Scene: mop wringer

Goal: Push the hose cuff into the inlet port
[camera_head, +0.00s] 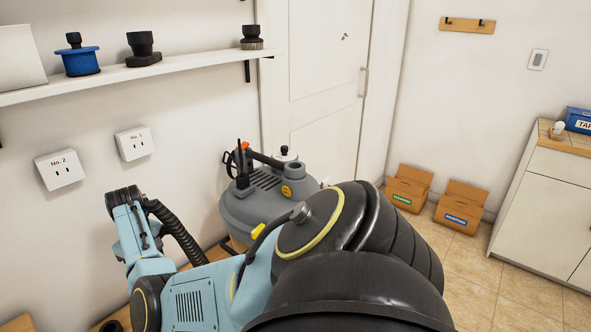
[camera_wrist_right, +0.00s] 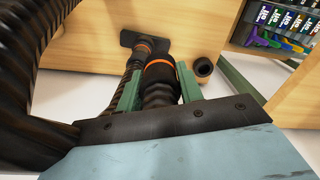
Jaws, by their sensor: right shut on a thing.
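My right gripper (camera_wrist_right: 158,88) has its green fingers shut on a black hose cuff (camera_wrist_right: 158,91) with an orange ring. Ribbed black hose (camera_wrist_right: 134,66) runs from near the cuff toward a dark flat piece with another orange ring. In the head view a grey canister machine (camera_head: 262,212) with an orange-ended handle stands behind my arm, partly hidden by it. I cannot make out the inlet port in either view. My right gripper's fingers do not show in the head view. My left gripper is not in view.
A short black open-ended cylinder (camera_wrist_right: 203,69) is beside the cuff, against the wooden surface (camera_wrist_right: 90,40). A shelf (camera_head: 150,72) holds several attachments. Cardboard boxes (camera_head: 408,188) stand on the floor by a white cabinet (camera_head: 545,200). My arm hides much of the lower middle.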

